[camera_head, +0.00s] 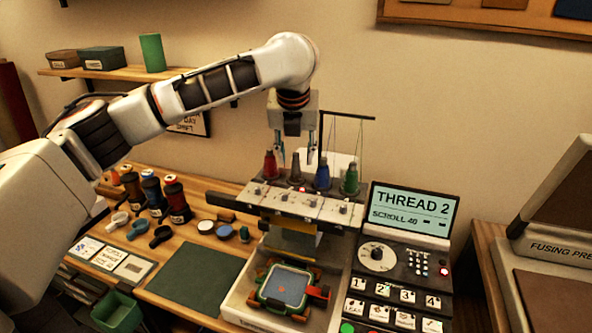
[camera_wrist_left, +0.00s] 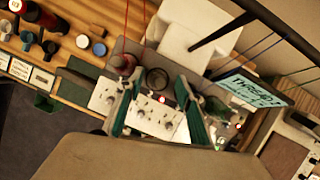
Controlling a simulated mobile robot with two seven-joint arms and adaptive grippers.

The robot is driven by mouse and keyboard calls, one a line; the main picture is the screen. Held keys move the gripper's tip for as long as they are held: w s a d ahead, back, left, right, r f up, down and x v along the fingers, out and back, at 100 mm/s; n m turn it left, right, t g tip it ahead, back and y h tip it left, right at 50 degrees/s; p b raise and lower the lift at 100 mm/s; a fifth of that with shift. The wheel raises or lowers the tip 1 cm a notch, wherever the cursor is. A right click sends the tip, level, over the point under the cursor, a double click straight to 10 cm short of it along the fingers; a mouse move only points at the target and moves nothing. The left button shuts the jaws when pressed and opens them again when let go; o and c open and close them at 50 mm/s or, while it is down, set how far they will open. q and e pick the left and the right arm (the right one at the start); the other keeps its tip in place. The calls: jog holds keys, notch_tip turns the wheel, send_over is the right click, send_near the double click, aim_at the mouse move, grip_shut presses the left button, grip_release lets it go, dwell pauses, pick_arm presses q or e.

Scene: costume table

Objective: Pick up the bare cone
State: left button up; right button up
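The bare cone (camera_head: 295,170), grey and without coloured thread, stands upright on top of the embroidery machine between the red cone (camera_head: 270,164) and the blue cone (camera_head: 322,173). My left gripper (camera_head: 296,159) points down just above the bare cone, its two fingers open and apart. In the left wrist view, the bare cone (camera_wrist_left: 157,79) appears as a dark round shape between the open left fingers (camera_wrist_left: 159,108). The blue cone seems mostly hidden there by a finger. My right gripper is in neither view.
The green cone (camera_head: 350,180) stands right of the blue one. A thin thread stand (camera_head: 347,117) rises behind the cones. The control panel (camera_head: 408,212) reads "THREAD 2". Dark spools (camera_head: 176,199) stand on the table at left; a green mat (camera_head: 195,278) lies clear.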

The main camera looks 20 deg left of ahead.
pick_arm(q)
jog(key=shift+w+f, duration=0.25)
jog(key=shift+f, duration=0.3)
jog(key=c, duration=0.8)
jog(key=shift+r, duration=0.15)
jog(key=shift+c, duration=0.2)
